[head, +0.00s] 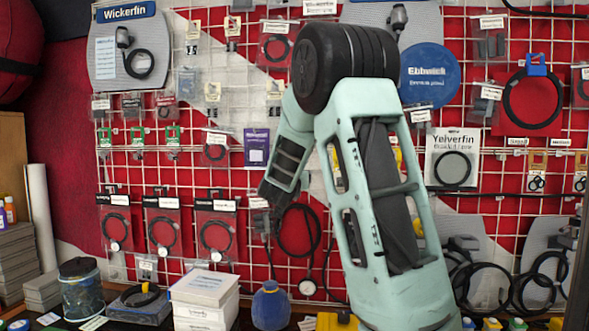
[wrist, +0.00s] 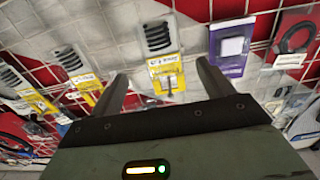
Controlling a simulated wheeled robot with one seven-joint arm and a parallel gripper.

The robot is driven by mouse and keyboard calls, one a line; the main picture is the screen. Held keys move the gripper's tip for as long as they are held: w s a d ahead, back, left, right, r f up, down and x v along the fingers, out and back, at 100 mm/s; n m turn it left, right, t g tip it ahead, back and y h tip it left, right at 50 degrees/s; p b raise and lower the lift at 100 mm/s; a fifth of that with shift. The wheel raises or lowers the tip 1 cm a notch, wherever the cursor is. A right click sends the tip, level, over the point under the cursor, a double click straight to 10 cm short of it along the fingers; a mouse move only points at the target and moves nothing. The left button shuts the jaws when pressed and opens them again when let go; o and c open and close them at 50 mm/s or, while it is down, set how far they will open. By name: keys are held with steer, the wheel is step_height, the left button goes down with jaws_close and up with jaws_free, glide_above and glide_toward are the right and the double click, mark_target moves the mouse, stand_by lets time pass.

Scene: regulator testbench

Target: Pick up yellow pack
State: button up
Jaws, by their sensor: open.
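Several yellow packs hang on the wire grid in the wrist view, each a yellow card with a white label and a dark coiled part above. One yellow pack (wrist: 166,76) is in the gap between the fingers of my gripper (wrist: 162,78), beyond their tips. Another yellow pack (wrist: 84,80) hangs to its left. My gripper is open and nothing is held. In the head view my pale green arm covers the middle of the wall, with only bits of yellow (head: 417,228) showing around it.
A purple pack (wrist: 230,46) hangs right of the central yellow pack in the wrist view, with a black ring pack (wrist: 296,38) beyond it. White boxes (head: 205,292) and a blue jar (head: 271,305) stand on the counter below the crowded grid wall.

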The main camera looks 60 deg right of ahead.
steer(key=p+x, duration=0.1)
steer(key=x, duration=0.2)
steer(key=p+x, duration=0.2)
steer(key=x, duration=0.1)
steer(key=p+x, duration=0.2)
steer(key=shift+w+d+r, duration=0.3)
steer(key=shift+w+r, duration=0.05)
steer(key=shift+r, duration=0.05)
steer(key=shift+w+d+f, duration=0.2)
steer(key=shift+d, duration=0.1)
steer(key=c, duration=1.1)
